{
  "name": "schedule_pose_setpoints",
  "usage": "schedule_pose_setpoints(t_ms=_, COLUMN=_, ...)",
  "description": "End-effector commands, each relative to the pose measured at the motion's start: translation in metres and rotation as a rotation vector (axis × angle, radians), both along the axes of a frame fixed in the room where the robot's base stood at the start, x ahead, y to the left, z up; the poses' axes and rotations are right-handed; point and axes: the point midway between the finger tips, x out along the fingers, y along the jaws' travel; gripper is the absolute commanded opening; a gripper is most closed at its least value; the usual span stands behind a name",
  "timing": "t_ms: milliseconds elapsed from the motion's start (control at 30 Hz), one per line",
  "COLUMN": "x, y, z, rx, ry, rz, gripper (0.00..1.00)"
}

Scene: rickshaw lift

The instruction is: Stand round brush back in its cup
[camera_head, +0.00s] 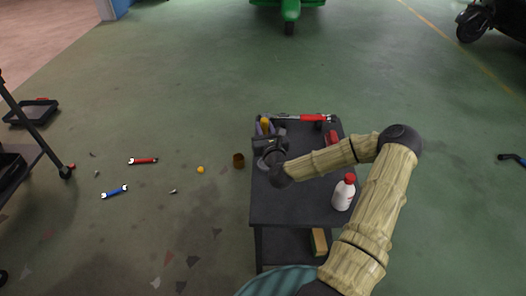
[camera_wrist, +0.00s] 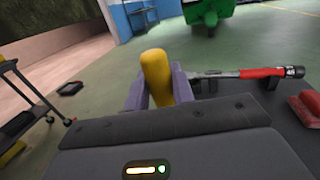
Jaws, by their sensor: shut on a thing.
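My gripper (camera_head: 265,128) is over the far left corner of the dark cart top. Its purple fingers (camera_wrist: 160,84) are shut on an upright yellow handle (camera_wrist: 155,68), which I take to be the round brush. The handle also shows in the head view (camera_head: 265,122). Its lower end is hidden behind my gripper body. A brown, cup-like thing (camera_head: 238,160) is on the floor left of the cart. I cannot tell if it is the brush's cup. No other cup shows.
On the cart top (camera_head: 290,208) are a red-handled tool (camera_head: 312,118), a red block (camera_wrist: 307,110) and a white bottle with a red cap (camera_head: 344,193). A sponge-like block (camera_head: 319,241) is on the lower shelf. Wrenches (camera_head: 143,161) lie on the floor to the left.

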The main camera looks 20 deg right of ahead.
Motion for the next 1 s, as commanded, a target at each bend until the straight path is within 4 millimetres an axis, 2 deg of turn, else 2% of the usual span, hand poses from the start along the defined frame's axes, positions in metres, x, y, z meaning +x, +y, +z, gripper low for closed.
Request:
schedule_pose_setpoints(t_ms=33, x=0.000, y=-0.003, z=0.004, rx=0.002, ry=0.012, rz=-0.007, gripper=0.02)
schedule_pose_setpoints(t_ms=433, x=0.000, y=-0.009, z=-0.003, rx=0.004, ry=0.019, rz=-0.020, gripper=0.02)
schedule_pose_setpoints(t_ms=800, x=0.000, y=-0.006, z=-0.060, rx=0.004, ry=0.020, rz=-0.015, gripper=0.02)
schedule_pose_setpoints(t_ms=1000, x=0.000, y=-0.006, z=-0.062, rx=0.004, ry=0.017, rz=-0.014, gripper=0.02)
